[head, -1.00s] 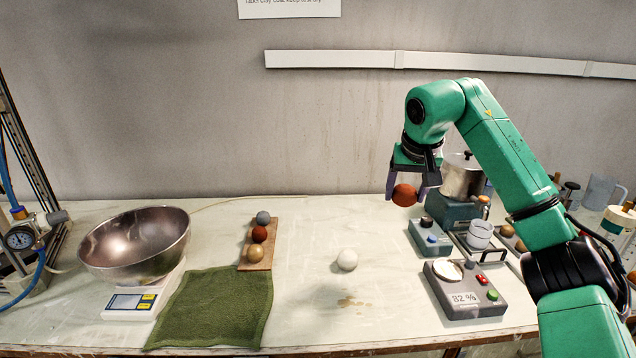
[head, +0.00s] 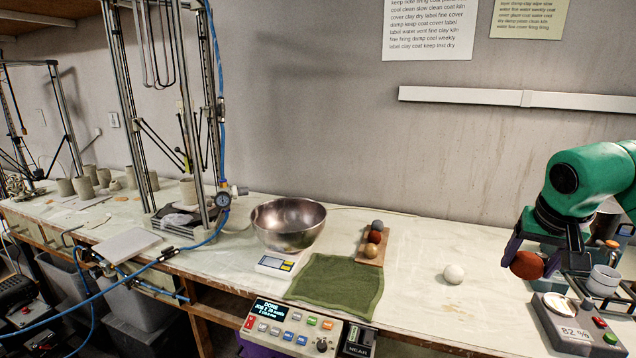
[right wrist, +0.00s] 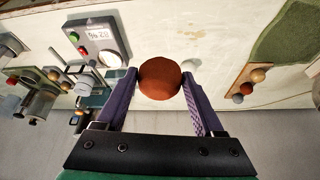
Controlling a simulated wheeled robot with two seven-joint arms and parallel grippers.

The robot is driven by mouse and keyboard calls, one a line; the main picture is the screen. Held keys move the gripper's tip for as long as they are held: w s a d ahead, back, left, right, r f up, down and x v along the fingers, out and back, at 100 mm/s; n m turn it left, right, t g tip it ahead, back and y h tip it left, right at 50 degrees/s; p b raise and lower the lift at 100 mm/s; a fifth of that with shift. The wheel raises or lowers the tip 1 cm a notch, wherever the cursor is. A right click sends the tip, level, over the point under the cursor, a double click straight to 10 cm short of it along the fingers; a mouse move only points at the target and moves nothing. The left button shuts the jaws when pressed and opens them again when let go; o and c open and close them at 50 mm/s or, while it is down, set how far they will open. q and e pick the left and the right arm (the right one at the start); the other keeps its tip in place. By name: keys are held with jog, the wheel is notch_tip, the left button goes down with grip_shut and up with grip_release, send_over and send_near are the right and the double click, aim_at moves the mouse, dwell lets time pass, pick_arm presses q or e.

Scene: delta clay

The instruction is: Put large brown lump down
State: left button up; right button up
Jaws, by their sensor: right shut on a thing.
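The large reddish-brown lump (head: 527,265) is a rounded ball of clay. My right gripper (head: 532,262) is shut on it at the right of the head view, left of the grey meter. In the right wrist view the lump (right wrist: 160,79) sits between the tips of the two purple fingers (right wrist: 159,75). It appears held above the bench; the gap under it is hard to judge. My left gripper is not in view.
A white ball (head: 453,273) lies on the bench left of the lump. A wooden board (head: 366,261) holds three balls. A green cloth (head: 335,285), a scale with a steel bowl (head: 287,224), and the meter (head: 578,335) stand nearby. Bench between board and white ball is clear.

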jog(key=s+a+f+n+y, duration=0.1)
jog(key=s+a+f+n, duration=0.2)
jog(key=s+a+f, duration=0.3)
jog(key=s+a+f+n+y, duration=0.1)
jog(key=s+a+f, duration=0.5)
jog(key=a+f, duration=0.8)
notch_tip(320, 180, down, 8)
jog(key=shift+a+r+n, duration=0.1)
jog(key=shift+a+n, duration=0.25)
jog(key=shift+n, duration=0.55)
jog(key=shift+s+d, duration=0.15)
